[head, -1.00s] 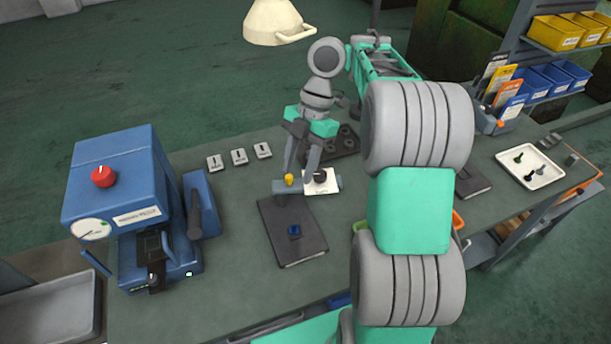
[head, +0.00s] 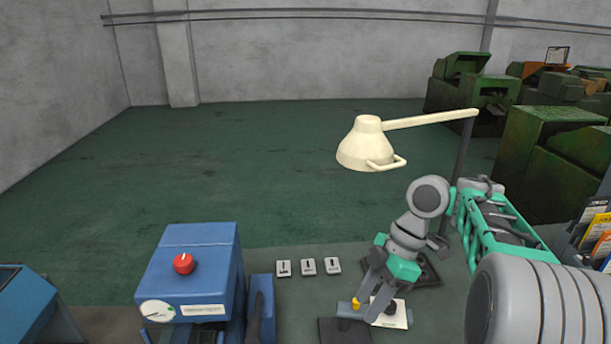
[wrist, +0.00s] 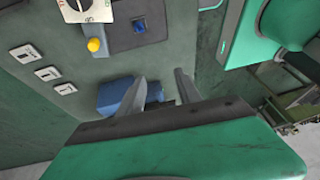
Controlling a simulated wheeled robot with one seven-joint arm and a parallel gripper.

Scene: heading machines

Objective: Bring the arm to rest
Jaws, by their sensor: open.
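My gripper (head: 367,305) hangs over the bench in the head view, at the end of my grey and green arm. Its two fingers are apart with nothing held between them. It also shows in the wrist view (wrist: 158,82), with bench surface and part of a blue machine (wrist: 115,97) behind the fingers. A yellow knob (head: 355,304) shows beside the fingertips in the head view, and in the wrist view (wrist: 94,45) it lies apart from them. I cannot tell their exact gap in depth.
A cream lamp (head: 365,145) hangs behind my arm. The blue machine with a red knob (head: 184,263) stands left. Several small white labelled tags (head: 308,267) lie on the bench. A white dial plate (head: 394,315) is right of the fingers. Open floor lies beyond.

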